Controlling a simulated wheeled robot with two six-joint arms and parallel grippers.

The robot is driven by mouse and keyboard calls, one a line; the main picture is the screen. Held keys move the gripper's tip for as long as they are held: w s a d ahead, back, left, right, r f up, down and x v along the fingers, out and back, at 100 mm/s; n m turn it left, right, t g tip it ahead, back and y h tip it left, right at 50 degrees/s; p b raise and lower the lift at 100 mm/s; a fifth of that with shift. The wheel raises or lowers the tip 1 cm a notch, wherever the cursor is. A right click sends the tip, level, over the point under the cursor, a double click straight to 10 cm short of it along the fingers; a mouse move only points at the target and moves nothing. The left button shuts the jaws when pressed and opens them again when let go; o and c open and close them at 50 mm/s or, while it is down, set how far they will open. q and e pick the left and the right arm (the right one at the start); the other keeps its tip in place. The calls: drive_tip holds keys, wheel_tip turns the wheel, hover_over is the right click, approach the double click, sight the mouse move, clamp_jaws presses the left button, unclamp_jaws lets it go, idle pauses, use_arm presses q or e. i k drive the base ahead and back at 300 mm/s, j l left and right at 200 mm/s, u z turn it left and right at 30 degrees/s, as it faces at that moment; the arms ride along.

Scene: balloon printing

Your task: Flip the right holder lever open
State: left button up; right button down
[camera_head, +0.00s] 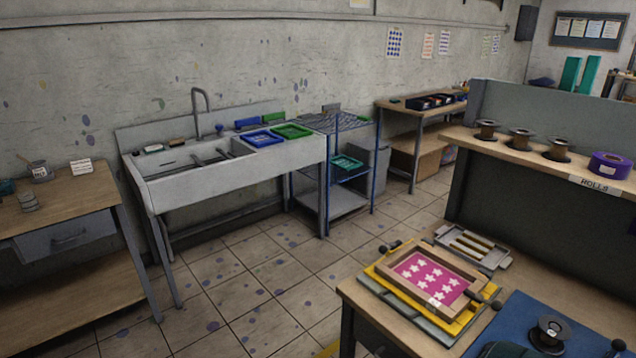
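A wooden-framed screen (437,277) with a pink field and white star shapes lies on a yellow board (385,277) on the workbench at lower right. A dark lever-like part with black knobs (488,295) sits at the frame's right corner. Another dark part with black knobs (390,246) sits at its far left corner. These look like the holder levers; whether each is open or shut is too small to tell. Neither of my grippers shows in this view.
A grey tray with rods (473,246) lies behind the screen. A blue mat (520,318) with a black reel (550,332) is to the right. A raised shelf (545,160) holds several rolls. A sink (225,165) and a left table (65,207) stand across open tiled floor.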

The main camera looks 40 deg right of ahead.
sight(496, 305)
drive_tip(key=z, duration=2.45)
